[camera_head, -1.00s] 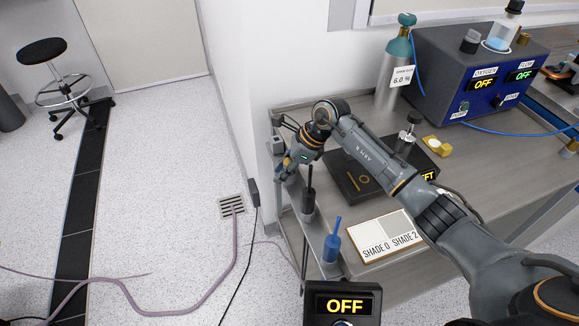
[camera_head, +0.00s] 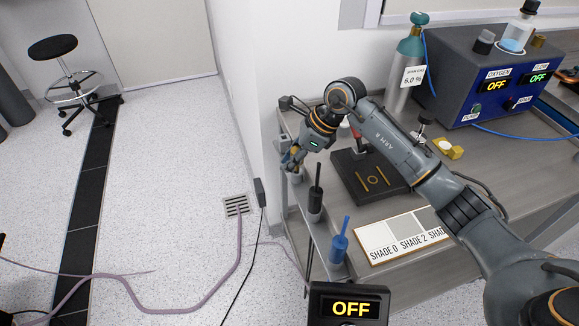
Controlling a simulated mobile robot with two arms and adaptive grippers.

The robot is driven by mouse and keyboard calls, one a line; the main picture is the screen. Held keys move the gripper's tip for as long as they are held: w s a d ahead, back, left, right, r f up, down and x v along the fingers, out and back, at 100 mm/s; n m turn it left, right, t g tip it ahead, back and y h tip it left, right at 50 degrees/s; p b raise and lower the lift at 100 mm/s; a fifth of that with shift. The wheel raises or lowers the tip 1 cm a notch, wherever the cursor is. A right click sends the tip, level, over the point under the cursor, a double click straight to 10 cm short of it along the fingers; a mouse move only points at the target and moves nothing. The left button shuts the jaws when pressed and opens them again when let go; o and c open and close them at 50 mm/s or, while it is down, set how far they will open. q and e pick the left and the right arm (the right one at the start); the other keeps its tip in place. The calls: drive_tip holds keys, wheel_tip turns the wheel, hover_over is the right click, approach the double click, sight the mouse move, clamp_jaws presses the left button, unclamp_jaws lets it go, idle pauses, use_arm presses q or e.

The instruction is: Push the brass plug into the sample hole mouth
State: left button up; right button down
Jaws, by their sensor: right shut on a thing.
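My right gripper (camera_head: 291,161) is at the left end of the bench, pointing down and left, beside the wall corner. It is shut on a small brass-coloured piece, apparently the brass plug (camera_head: 288,158), mostly hidden by the fingers. I cannot make out the sample hole mouth; the gripper and wrist cover that spot. My left gripper is not in view.
A black plate (camera_head: 347,171) with brass pieces lies on the bench. Nearby are a shade card (camera_head: 377,240), black-handled tool (camera_head: 316,200), blue tool (camera_head: 340,242), green cylinder (camera_head: 405,70), blue control box (camera_head: 455,75) and OFF display (camera_head: 350,307).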

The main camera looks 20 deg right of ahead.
drive_tip(key=s+a+r+b, duration=0.2)
drive_tip(key=s+r, duration=0.5)
drive_tip(key=s, duration=0.4)
drive_tip(key=shift+s+a+r, duration=0.3)
drive_tip(key=shift+a+r, duration=0.1)
drive_tip(key=shift+a, duration=0.35)
drive_tip(key=c, duration=2)
unclamp_jaws()
clamp_jaws()
